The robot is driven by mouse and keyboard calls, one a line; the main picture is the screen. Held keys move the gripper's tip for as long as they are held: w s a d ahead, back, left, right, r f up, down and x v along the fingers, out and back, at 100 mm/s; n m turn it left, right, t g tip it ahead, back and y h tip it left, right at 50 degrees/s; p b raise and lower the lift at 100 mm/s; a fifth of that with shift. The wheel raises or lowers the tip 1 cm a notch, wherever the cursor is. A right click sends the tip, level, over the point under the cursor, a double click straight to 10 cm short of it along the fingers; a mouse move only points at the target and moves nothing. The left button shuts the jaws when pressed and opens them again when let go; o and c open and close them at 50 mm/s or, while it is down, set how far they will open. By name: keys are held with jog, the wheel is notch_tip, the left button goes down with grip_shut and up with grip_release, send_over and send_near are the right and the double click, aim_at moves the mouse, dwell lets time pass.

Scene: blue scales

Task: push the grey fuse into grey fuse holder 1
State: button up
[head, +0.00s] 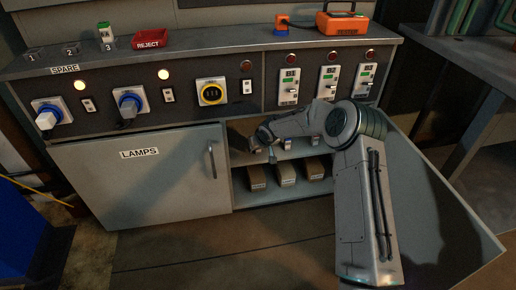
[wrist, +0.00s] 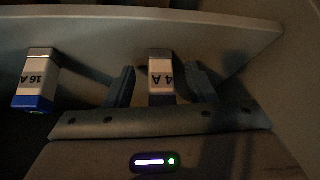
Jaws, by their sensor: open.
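A fuse marked 4 A (wrist: 161,78), pale with a grey lower end, stands on a shelf between my gripper's two fingers in the wrist view. My gripper (wrist: 160,68) is open, with a gap visible on each side of that fuse. In the head view my gripper (head: 258,144) reaches into the open compartment and is too dark to make out well. Grey fuse holder 1 (head: 33,55) is on the cabinet top at the far left, beside holder 2 (head: 70,49). I see no fuse standing in holder 1.
A 16 A fuse with a blue end (wrist: 36,80) stands left of my gripper. Holder 3 with a green-marked fuse (head: 106,35) and a red reject tray (head: 151,40) are on top. The lamps door (head: 140,185) is shut.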

jog(key=c, duration=1)
jog(key=shift+c, duration=0.3)
jog(key=shift+r, duration=0.15)
jog(key=shift+r, duration=0.25)
jog(key=shift+s+d+f, duration=0.15)
jog(key=shift+s+d, duration=0.1)
jog(key=shift+s, duration=0.25)
jog(key=s+d, duration=0.4)
jog(key=s, duration=0.3)
jog(key=s+d, duration=0.3)
jog(key=s, duration=0.5)
jog(key=shift+d+b, duration=0.4)
